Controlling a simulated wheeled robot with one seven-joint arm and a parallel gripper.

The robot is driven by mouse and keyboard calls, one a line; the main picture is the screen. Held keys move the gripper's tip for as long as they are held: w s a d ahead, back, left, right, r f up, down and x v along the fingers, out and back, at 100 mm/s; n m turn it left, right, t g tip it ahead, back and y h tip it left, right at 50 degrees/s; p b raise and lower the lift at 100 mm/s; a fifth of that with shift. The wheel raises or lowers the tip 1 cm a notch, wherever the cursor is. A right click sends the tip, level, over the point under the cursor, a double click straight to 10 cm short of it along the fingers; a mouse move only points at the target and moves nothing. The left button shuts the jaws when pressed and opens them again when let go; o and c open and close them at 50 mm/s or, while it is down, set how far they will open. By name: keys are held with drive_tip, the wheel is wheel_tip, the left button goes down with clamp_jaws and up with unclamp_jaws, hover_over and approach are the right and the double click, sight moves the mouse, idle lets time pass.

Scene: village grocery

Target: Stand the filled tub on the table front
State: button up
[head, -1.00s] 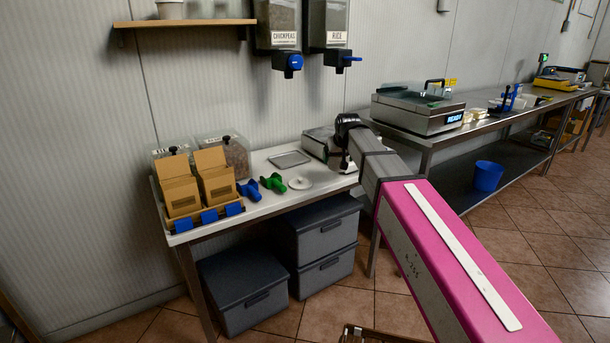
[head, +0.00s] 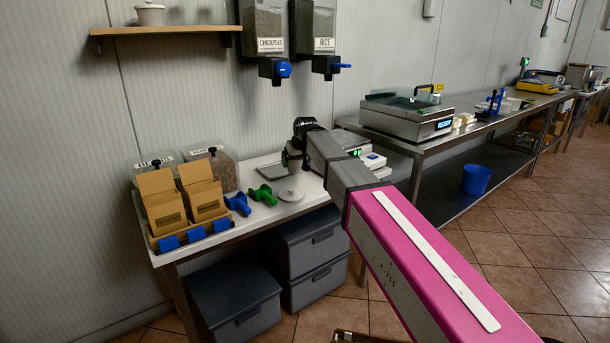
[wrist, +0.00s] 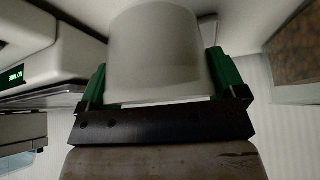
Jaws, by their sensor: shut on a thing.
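My gripper (wrist: 165,80) is shut on a pale, off-white tub (wrist: 152,45), with a green finger pad on each side of it. The tub's contents do not show in the wrist view. In the head view my wrist hangs over the back right part of the white-topped table (head: 250,221), and the tub is hidden.
Blue (head: 238,203) and green (head: 263,195) scoops, a white lid-like disc (head: 290,195) and a metal tray (head: 279,172) lie on the table. A scale with a green display (head: 356,153) stands right of my wrist. Dispensers (head: 263,30) hang above. Grey bins (head: 235,300) stand below.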

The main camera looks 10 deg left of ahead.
drive_tip(key=w+d+f, duration=0.2)
drive_tip(key=d, duration=0.1)
drive_tip(key=shift+w+f, duration=0.2)
drive_tip(key=shift+f, duration=1.95)
drive_tip(key=shift+f, duration=0.15)
drive_tip(key=o, duration=0.8)
drive_tip(key=v, duration=1.2)
drive_tip(key=shift+d, duration=0.1)
